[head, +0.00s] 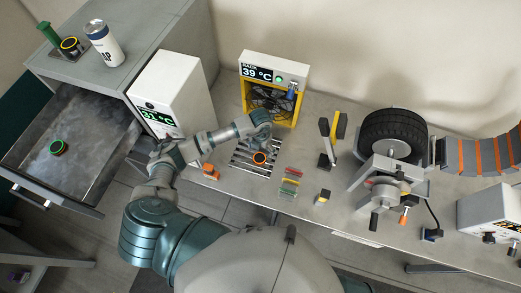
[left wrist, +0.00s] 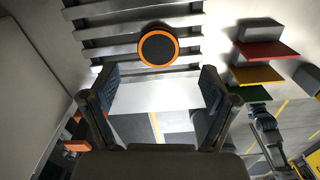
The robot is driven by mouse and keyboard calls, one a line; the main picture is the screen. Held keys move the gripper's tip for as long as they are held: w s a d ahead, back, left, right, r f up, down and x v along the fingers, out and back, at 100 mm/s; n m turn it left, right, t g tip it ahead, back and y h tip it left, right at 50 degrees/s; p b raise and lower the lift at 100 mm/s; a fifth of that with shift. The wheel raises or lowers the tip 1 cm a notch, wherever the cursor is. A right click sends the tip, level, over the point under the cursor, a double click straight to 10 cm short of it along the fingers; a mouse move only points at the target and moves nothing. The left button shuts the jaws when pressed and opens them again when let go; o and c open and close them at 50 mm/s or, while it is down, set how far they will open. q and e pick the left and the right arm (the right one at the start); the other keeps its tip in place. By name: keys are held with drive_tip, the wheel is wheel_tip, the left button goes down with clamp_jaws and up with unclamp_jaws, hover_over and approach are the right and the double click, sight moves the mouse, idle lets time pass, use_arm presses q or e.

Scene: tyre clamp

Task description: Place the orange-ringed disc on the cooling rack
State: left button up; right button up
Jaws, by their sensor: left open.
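The orange-ringed disc (head: 260,158) is dark in the middle and lies on the slatted metal cooling rack (head: 240,158) in front of the yellow fan unit. In the left wrist view the disc (left wrist: 158,48) lies flat across the slats of the rack (left wrist: 95,12), near the rack's edge. My left gripper (head: 259,137) is above the rack, close to the disc. In the left wrist view the left gripper (left wrist: 158,90) is open and empty, its fingers apart, with the disc beyond the fingertips and not between them. My right gripper is not in view.
The fan unit (head: 280,72) reads 39 °C. A white box (head: 170,90) stands left of it. An open drawer (head: 95,130) holds a green-ringed disc (head: 58,147). Coloured plates (head: 290,181) and a tyre clamp with a tyre (head: 393,135) stand to the right.

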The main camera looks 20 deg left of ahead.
sight(260, 157)
use_arm(q)
wheel_tip(260, 157, up, 6)
drive_tip(key=p, duration=0.2)
drive_tip(key=shift+f+p, duration=0.2)
drive_tip(key=shift+p, duration=0.2)
drive_tip(key=shift+s+f, duration=0.1)
drive_tip(key=shift+s, duration=0.05)
